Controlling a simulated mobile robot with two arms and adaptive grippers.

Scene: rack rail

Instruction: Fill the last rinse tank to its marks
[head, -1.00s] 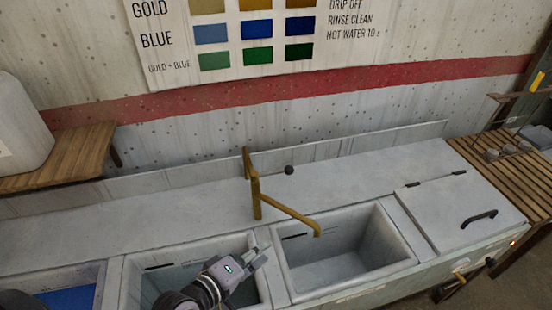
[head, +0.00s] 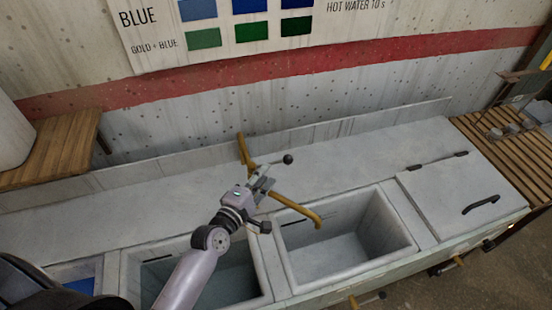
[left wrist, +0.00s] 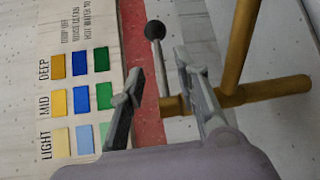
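The brass tap (head: 297,207) stands behind the tanks, and its spout ends over the right open tank (head: 373,268). That tank has a dark mark high on its inner back wall; I see no clear water in it. The tap's lever ends in a dark ball (head: 288,159). My left gripper (head: 264,182) is at the tap, just below and left of the ball. In the left wrist view the gripper (left wrist: 165,85) is open, its fingers apart, with the lever's ball (left wrist: 155,30) and thin rod showing between them. I cannot tell whether they touch. My right gripper is not in view.
Another open tank (head: 262,262) lies to the left, below my left arm, and a blue-filled one (head: 82,286) further left. A lidded section (head: 455,195) is at right, beside a slatted wooden shelf (head: 500,140). A white container (head: 12,135) stands on a wooden shelf at left.

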